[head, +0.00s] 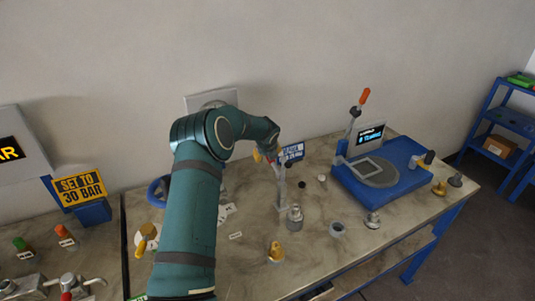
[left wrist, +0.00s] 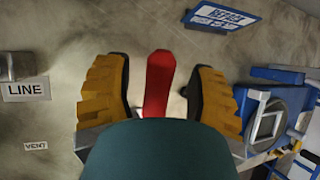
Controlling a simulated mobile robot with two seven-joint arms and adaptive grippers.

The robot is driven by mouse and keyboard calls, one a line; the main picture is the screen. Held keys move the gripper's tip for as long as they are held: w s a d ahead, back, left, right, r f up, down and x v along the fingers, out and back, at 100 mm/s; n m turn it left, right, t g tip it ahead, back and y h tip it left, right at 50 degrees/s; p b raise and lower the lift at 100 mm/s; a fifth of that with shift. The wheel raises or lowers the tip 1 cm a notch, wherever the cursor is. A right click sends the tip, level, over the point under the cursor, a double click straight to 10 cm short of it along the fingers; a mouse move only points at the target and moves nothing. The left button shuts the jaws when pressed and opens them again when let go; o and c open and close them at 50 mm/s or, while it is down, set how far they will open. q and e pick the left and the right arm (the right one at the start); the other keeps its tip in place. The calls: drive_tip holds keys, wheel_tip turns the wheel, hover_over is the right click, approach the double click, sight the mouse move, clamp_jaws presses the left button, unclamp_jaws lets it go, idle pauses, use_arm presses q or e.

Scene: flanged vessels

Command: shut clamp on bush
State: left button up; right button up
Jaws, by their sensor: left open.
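My left gripper (head: 265,156) reaches over the middle of the bench and hides part of what is there. In the left wrist view the gripper (left wrist: 158,95) is open, with a red handle (left wrist: 158,82) between its yellow fingers and a gap on each side. In the head view a slim grey upright clamp (head: 281,188) stands just below the gripper, beside a grey metal fitting (head: 294,214). I cannot tell which piece is the bush, or see the clamp's jaw clearly. My right gripper is out of view.
A blue machine (head: 385,180) with an upright orange-handled lever (head: 363,97) stands at the right. A brass fitting (head: 276,252), a grey ring (head: 337,229) and several small parts stand along the front. A blue sign (head: 292,152) is behind the gripper.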

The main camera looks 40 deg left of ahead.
use_arm(q)
drive_tip(key=v, duration=1.2)
drive_tip(key=shift+a, duration=0.1)
